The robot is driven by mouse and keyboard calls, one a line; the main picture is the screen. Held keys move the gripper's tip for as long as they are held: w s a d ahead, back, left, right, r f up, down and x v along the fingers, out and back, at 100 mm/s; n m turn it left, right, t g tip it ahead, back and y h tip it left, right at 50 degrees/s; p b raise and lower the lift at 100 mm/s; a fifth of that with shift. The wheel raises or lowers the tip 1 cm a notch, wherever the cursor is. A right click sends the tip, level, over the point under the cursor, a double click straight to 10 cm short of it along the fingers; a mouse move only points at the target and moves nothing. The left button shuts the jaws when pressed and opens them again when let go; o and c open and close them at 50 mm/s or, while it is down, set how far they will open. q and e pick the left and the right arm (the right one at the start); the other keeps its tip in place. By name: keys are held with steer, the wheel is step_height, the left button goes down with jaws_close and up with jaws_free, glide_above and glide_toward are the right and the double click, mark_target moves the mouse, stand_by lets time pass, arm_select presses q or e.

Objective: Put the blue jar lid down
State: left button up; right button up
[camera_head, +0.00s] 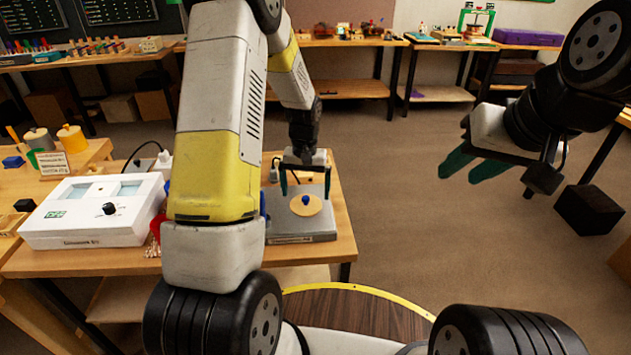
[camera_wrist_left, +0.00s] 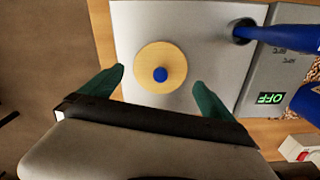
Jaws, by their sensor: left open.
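The blue jar lid (camera_head: 306,206) is a round wooden disc with a blue knob, lying flat on the grey plate of a bench device (camera_head: 290,228). It also shows in the left wrist view (camera_wrist_left: 150,58), knob facing the camera. My left gripper (camera_head: 305,190) is open, its teal fingers on either side of the lid. In the left wrist view its fingertips (camera_wrist_left: 159,80) stand apart from the disc with gaps on both sides. My right gripper (camera_head: 470,172) hangs over the floor at the right, teal fingers apart and empty.
A white box with two windows and a black knob (camera_head: 92,210) stands left on the wooden bench. Jars with lids (camera_head: 72,138) stand behind it. In the left wrist view a blue cylindrical thing (camera_wrist_left: 285,37) reaches over the plate's right side, near a green OFF display (camera_wrist_left: 271,98).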

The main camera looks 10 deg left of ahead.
arm_select(q)
step_height(320, 180, up, 9)
step_height(320, 180, up, 9)
steer(key=t, duration=0.2)
glide_above(306, 197)
steer(key=s, duration=0.5)
steer(key=s+r+t, duration=0.1)
steer(key=s+r, duration=0.2)
steer(key=s, duration=0.3)
steer(key=s+d+r+t+h, duration=0.1)
steer(key=s+r, duration=0.2)
steer(key=s, duration=0.4)
steer(key=s+d+r+m+t+h, duration=0.1)
steer(key=s+r+t, duration=0.1)
steer(key=s+r, duration=0.2)
steer(key=shift+s, duration=1.25)
steer(key=shift+d, duration=0.1)
steer(key=shift+c, duration=0.2)
